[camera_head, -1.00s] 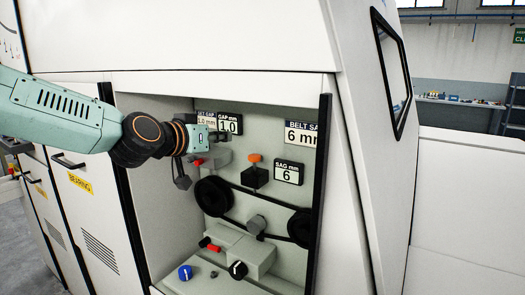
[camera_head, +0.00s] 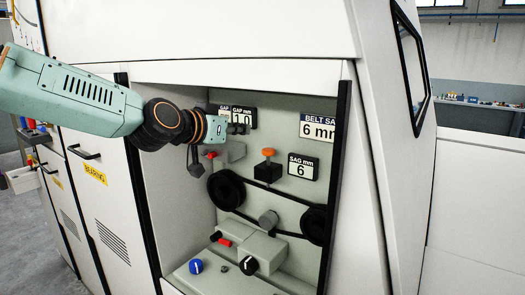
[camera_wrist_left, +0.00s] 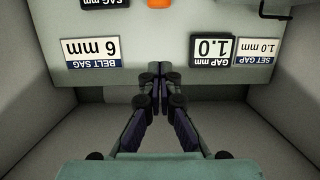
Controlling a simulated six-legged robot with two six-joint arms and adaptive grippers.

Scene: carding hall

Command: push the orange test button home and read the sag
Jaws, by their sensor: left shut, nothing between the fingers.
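The orange test button (camera_head: 268,152) sits on top of a dark block (camera_head: 268,172) on the back panel of the open bay. It also shows at the top edge of the left wrist view (camera_wrist_left: 159,3), partly cut off. The sag display (camera_head: 302,167) to its right reads 6. My left gripper (camera_head: 240,129) is shut and empty, in front of the panel near the gap display, up and left of the button and apart from it. In the left wrist view its fingertips (camera_wrist_left: 160,78) are together. My right gripper is not in view.
A belt sag plate (camera_head: 318,127) reads 6 mm. The gap display (camera_head: 243,116) reads 1.0. Below are a belt on dark pulleys (camera_head: 226,190), a red lever (camera_head: 222,239), a blue knob (camera_head: 196,266) and a black knob (camera_head: 249,265). The bay's side walls bound the space.

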